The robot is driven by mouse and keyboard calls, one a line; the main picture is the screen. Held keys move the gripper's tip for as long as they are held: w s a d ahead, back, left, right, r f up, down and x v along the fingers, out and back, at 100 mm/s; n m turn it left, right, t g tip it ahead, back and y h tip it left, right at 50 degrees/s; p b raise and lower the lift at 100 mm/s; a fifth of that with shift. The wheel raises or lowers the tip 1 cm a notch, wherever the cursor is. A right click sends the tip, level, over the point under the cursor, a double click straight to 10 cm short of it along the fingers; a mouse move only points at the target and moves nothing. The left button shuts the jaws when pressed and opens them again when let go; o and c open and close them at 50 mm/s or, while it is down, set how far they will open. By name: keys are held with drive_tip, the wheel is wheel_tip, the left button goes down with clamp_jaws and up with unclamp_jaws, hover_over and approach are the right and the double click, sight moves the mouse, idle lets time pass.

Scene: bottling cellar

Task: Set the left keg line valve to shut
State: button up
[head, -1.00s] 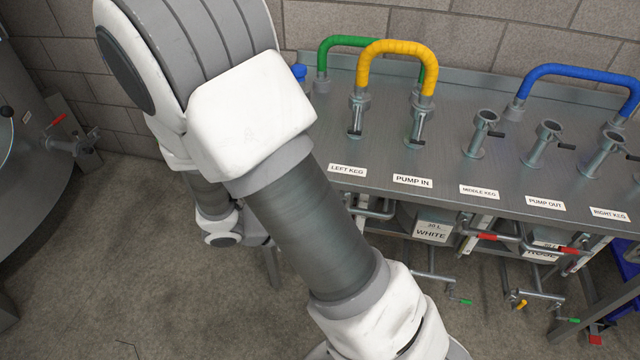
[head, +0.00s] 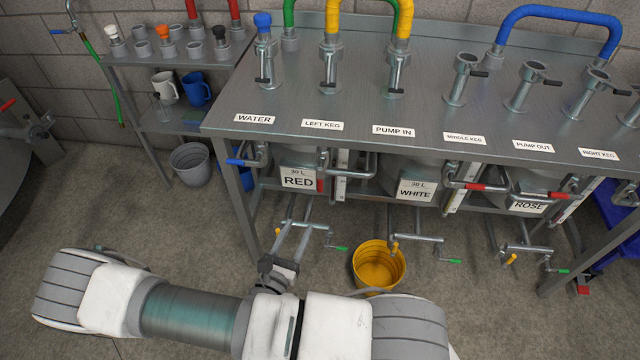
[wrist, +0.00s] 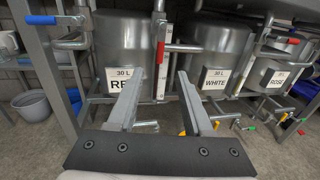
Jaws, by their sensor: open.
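The left keg line valve is on a horizontal pipe under the LEFT KEG label (head: 322,125). Its red handle (wrist: 160,52) hangs straight down, across the pipe, in front of the RED keg (wrist: 120,50); it shows small in the head view (head: 320,185). My gripper (wrist: 160,80) is open and empty, its two fingers apart and pointing toward the kegs. In the wrist view the handle appears above and between the fingertips, not touched. In the head view my gripper (head: 297,235) is below and in front of the bench edge.
A blue-handled valve (head: 240,162) is left of it; the middle keg valve's red handle (head: 476,187) lies along its pipe on the right. Green-handled taps (head: 340,248) and a yellow bucket (head: 378,266) are low near my gripper. The steel bench top (head: 360,105) overhangs the pipes.

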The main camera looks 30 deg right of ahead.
sight(319, 184)
drive_tip(key=b+x, duration=0.3)
drive_tip(key=x, duration=1.4)
drive_tip(key=shift+s+d+f+b, duration=0.1)
drive_tip(key=shift+b, duration=0.25)
clamp_jaws()
idle(0.5)
